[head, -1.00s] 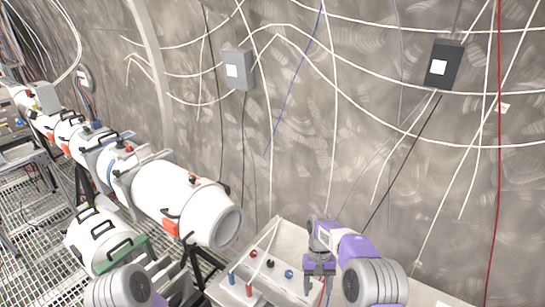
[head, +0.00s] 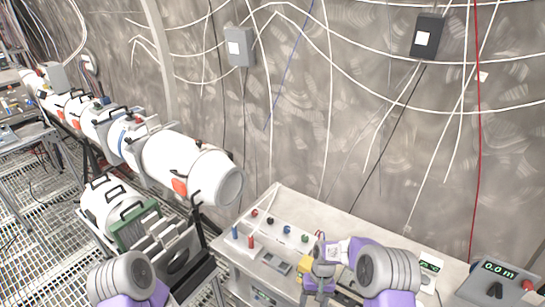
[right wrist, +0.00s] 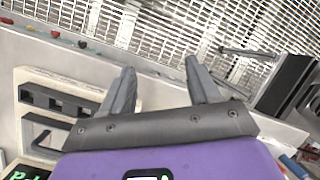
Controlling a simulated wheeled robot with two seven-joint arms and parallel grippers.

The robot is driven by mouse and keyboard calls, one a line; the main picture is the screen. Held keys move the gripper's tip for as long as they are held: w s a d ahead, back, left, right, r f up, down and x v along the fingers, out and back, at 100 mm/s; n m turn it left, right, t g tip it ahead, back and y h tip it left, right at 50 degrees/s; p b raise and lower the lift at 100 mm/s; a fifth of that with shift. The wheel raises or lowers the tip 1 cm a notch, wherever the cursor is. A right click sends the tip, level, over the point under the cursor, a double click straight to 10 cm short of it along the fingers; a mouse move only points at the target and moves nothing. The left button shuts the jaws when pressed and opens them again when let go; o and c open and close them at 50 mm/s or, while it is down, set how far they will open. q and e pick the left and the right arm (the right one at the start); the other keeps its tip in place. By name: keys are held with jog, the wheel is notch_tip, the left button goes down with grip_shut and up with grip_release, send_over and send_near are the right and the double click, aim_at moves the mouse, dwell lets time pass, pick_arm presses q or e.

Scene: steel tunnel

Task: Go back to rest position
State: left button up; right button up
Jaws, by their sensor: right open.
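My right gripper (head: 317,292) is over the front part of a white bench (head: 228,243) in the head view, with its purple and grey arm coming in from the lower right. In the right wrist view its two grey fingers (right wrist: 162,85) stand wide apart with nothing between them. Part of the bench top behind the gripper is hidden by the arm. My left arm shows only as a grey and purple joint at the bottom left of the head view. Its gripper is out of the frame.
On the bench are a blue cylinder (head: 235,231), a red cylinder (head: 251,241), several coloured knobs and a yellow thing (head: 304,264) beside my right gripper. A box with a green display (head: 500,268) stands at right. White pipe sections (head: 185,167) run along the left; the wall is behind.

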jog(key=s+a+f+m+t+y+b, duration=0.1)
jog(key=s+f+t+b, duration=0.1)
jog(key=s+f+b, duration=0.2)
jog(key=s+a+f+m+t+y+b, duration=0.1)
jog(key=s+f+b, duration=0.3)
jog(key=s+f, duration=0.7)
jog(key=s+a+t, duration=0.1)
jog(key=s, duration=0.4)
jog(key=shift+s+a+f, duration=0.2)
jog(key=shift+f, duration=0.05)
